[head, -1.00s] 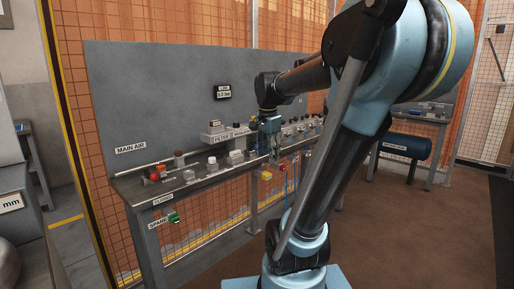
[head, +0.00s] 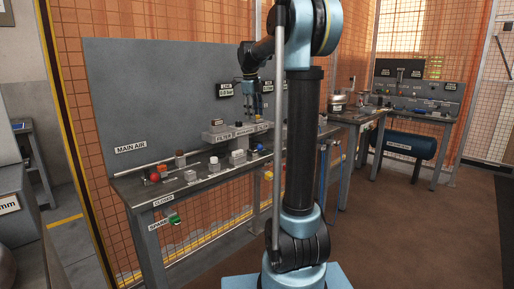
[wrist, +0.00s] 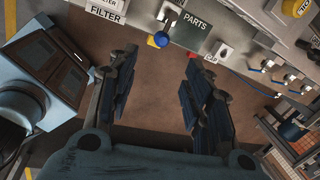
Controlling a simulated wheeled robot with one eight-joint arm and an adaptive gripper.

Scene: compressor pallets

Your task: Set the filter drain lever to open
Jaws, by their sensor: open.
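My gripper (head: 252,112) is raised in front of the grey panel, above the bench, in the head view. In the wrist view its two dark fingers (wrist: 158,95) are spread apart with nothing between them. The FILTER label (head: 222,139) is on a grey block below and left of the gripper; it also shows at the top left of the wrist view (wrist: 106,13). A blue knob (wrist: 160,40) sits at the shelf edge near FILTER, ahead of the fingers and apart from them. I cannot tell for certain whether it is the drain lever, nor its setting.
The bench (head: 165,192) carries a red ball-like part (head: 154,177) and several small fittings. A PARTS plate (wrist: 193,30) and several valves with blue parts (wrist: 267,64) show in the wrist view. Another bench with a blue tank (head: 410,147) stands right. Brown floor is clear in front.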

